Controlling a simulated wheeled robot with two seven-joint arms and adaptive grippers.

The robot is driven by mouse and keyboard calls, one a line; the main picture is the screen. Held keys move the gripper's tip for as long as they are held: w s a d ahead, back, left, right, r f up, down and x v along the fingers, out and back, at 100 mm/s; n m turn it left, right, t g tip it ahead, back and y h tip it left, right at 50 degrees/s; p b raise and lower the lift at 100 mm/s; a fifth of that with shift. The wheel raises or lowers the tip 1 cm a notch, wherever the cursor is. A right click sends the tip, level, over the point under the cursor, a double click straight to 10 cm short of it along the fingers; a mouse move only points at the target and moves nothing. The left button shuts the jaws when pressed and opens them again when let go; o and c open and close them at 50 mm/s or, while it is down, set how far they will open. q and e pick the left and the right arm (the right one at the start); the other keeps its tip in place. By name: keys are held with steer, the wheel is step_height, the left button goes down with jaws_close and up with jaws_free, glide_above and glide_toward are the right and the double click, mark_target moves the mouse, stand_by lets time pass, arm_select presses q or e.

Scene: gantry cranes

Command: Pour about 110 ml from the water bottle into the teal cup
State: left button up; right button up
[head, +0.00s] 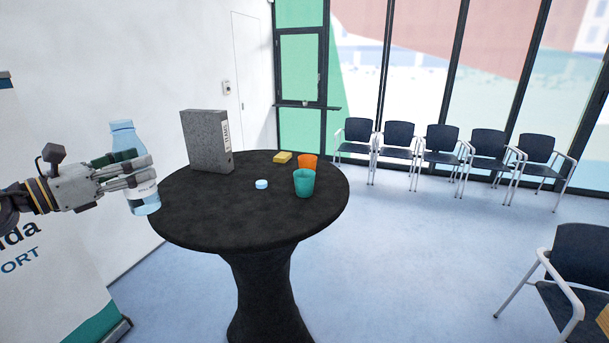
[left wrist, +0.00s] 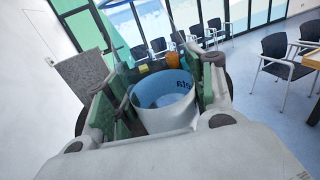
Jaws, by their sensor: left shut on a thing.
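My left gripper (head: 132,172) is shut on the water bottle (head: 146,199), a clear bluish bottle with a white label. It holds the bottle nearly upright, slightly tilted, beside the left edge of the round black table. In the left wrist view the bottle (left wrist: 165,112) sits between the fingers of the left gripper (left wrist: 160,95). The teal cup (head: 304,184) stands upright on the right part of the table, well to the right of the gripper. Its inside is mostly hidden. My right gripper is not in view.
The black-covered table (head: 225,213) also bears a grey binder (head: 205,141), an orange cup (head: 307,162) just behind the teal one, a yellow sponge-like block (head: 282,157) and a light-blue cap (head: 262,184). Dark chairs (head: 440,144) line the windows. The table's front is clear.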

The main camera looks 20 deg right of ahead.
mark_target(159, 198)
arm_select(q)
steer(key=shift+n+t+y, duration=0.3)
steer(key=shift+t, duration=0.1)
steer(key=d+f, duration=0.1)
steer(key=f, duration=0.2)
steer(key=d+f, duration=0.1)
steer(key=f, duration=0.2)
steer(key=w+d+f, duration=0.1)
steer(key=f, duration=0.1)
steer(key=shift+w+d+f, duration=0.1)
steer(key=shift+d+f, duration=0.05)
steer(key=shift+f, duration=0.25)
step_height(159, 198, down, 15)
steer(key=s+n+t+y, duration=0.1)
steer(key=n+t+y, duration=0.2)
steer(key=shift+s+d, duration=0.4)
steer(key=shift+s+a+f+n+t+y, duration=0.15)
steer(key=shift+s+f+n+t+y, duration=0.2)
steer(key=shift+f, duration=0.3)
steer(key=shift+s+a+f+n+t+y, duration=0.1)
steer(key=shift+f+y, duration=0.35)
steer(key=shift+f, duration=0.2)
